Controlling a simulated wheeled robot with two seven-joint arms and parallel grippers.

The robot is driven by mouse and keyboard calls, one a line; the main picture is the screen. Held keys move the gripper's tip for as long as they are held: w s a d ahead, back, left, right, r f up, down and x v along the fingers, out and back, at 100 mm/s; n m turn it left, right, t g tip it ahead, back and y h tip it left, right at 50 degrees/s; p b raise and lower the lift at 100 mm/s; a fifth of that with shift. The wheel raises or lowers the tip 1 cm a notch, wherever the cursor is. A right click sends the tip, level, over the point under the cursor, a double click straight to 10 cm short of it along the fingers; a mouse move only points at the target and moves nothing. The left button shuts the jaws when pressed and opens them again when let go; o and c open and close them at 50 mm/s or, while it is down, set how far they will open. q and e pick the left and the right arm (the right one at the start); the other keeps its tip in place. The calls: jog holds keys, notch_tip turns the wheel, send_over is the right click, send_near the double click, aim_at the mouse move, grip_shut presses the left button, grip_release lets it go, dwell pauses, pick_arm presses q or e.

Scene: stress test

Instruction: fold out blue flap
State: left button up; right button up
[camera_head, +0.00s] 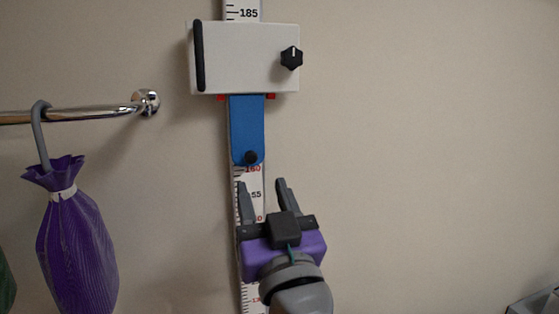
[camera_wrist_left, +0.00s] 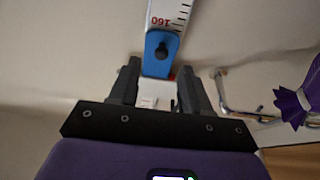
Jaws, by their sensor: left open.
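The blue flap (camera_head: 246,125) hangs straight down along the wall scale from the underside of a white box (camera_head: 250,58). A black knob (camera_head: 250,158) sits near its lower end. My left gripper (camera_head: 263,183) is open and empty just below the flap, its fingers pointing up. In the left wrist view the flap (camera_wrist_left: 153,64) and its knob (camera_wrist_left: 161,50) appear ahead, between and beyond the open fingers (camera_wrist_left: 160,68). I see no contact between fingers and flap. My right gripper is not in view.
The white scale strip (camera_head: 242,11) runs vertically on the wall behind the box. The box has a black dial (camera_head: 291,58) and a black side bar (camera_head: 199,55). The wall at right is bare.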

aim_at(252, 160)
pick_arm(q)
jog(key=x, duration=0.3)
jog(key=p+x, duration=0.1)
jog(key=x, duration=0.1)
jog(key=shift+w+a+r, duration=0.2)
jog(key=shift+a+r, duration=0.1)
jog(key=shift+r, duration=0.1)
grip_shut()
